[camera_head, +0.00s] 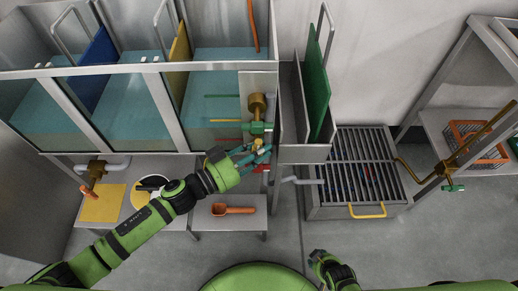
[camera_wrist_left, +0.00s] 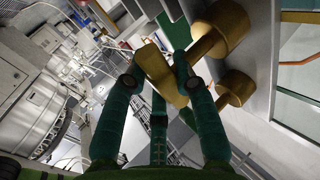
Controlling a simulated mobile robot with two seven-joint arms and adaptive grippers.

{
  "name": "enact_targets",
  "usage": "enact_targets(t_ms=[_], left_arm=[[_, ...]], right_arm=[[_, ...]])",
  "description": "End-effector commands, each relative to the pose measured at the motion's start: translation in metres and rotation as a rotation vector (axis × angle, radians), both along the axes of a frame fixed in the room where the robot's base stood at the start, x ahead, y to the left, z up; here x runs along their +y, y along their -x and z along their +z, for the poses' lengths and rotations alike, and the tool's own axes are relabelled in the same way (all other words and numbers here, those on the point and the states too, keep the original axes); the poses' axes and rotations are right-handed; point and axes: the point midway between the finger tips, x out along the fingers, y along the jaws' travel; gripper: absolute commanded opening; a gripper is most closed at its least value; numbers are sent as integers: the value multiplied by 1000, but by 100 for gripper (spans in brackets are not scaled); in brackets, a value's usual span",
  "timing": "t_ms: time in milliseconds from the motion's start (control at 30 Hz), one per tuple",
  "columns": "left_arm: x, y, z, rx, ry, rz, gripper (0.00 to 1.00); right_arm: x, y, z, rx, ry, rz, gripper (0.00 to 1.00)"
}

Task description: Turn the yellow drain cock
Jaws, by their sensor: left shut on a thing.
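The yellow drain cock (camera_head: 257,143) is below a brass fitting on the front right of the tank, low in the head view's centre. In the left wrist view its flat yellow lever (camera_wrist_left: 160,72) sits between my fingers, with brass cylindrical parts to the right. My left gripper (camera_head: 257,153) reaches in from the lower left and is shut on the lever; it also shows in the left wrist view (camera_wrist_left: 158,80). The fingers partly hide the cock in the head view. Part of my right arm shows at the bottom; its fingers are not clear.
A green-handled valve (camera_head: 258,127) is just above my left fingers. A narrow steel trough with a green board (camera_head: 317,90) stands close to the right. A slatted grate (camera_head: 360,165) is further right. An orange scoop (camera_head: 232,210) lies on a low bench below.

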Motion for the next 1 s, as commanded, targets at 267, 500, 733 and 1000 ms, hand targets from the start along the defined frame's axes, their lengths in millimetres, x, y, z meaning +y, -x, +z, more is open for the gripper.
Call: enact_targets(t_ms=[267,500,733,1000], left_arm=[[0,0,3,-1,-28,0,0],[0,0,7,0,-100,0,0],[1,0,7,0,-197,0,0],[1,0,8,0,-320,0,0]], right_arm=[[-3,-3,3,-39,-3,7,40],[-9,18,10,-57,-4,18,40],[-14,102,18,131,15,3,40],[-18,178,48,294,31,-8,40]])
